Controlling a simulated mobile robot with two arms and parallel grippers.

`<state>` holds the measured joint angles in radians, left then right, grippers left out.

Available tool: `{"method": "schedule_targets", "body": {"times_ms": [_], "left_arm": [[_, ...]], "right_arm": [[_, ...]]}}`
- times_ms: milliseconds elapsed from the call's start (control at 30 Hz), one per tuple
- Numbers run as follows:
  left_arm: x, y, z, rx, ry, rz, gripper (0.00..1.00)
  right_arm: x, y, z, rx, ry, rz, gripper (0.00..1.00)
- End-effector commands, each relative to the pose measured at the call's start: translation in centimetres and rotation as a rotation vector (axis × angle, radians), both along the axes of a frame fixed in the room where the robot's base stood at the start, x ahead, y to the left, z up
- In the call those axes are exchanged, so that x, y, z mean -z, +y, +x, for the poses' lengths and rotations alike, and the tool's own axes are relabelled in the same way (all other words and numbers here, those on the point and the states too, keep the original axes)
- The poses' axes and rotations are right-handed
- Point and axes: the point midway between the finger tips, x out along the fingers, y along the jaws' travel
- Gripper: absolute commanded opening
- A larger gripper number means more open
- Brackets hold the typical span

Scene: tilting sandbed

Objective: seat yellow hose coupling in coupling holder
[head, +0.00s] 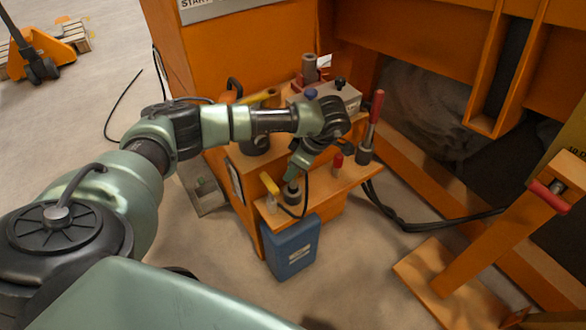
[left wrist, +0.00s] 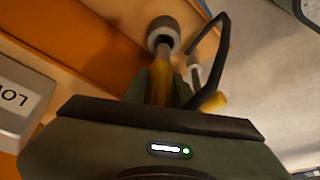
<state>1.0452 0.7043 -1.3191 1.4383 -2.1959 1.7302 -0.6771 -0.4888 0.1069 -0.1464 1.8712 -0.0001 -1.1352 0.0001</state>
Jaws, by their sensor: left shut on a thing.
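The yellow hose coupling (left wrist: 161,84) shows in the left wrist view as a yellow rod between my left gripper's fingers. My left gripper (left wrist: 161,90) is shut on it. The coupling's far end reaches the dark mouth of a round grey cup (left wrist: 165,27), which looks like the coupling holder. I cannot tell how far in the end is. In the head view my left gripper (head: 293,177) points down over a dark grey cup (head: 291,192) on the orange shelf (head: 325,189). The coupling is hidden there. My right gripper is not in view.
A yellow-handled tool (head: 270,185) stands close left of the cup. A black hose (left wrist: 222,60) loops beside the fingers. A small red-topped peg (head: 337,161) and a red-handled lever (head: 374,108) are to the right. A blue container (head: 292,248) stands below the shelf.

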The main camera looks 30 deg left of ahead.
Motion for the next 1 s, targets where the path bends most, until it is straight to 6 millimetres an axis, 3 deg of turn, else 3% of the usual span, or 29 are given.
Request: {"method": "schedule_targets", "body": {"times_ms": [733, 1000], "left_arm": [[0.1, 0.0, 0.0, 0.0, 0.0, 0.0, 0.0], [0.4, 0.0, 0.0, 0.0, 0.0, 0.001, 0.0]], "right_arm": [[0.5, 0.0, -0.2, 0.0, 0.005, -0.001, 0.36], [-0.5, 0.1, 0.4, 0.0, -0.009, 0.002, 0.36]]}}
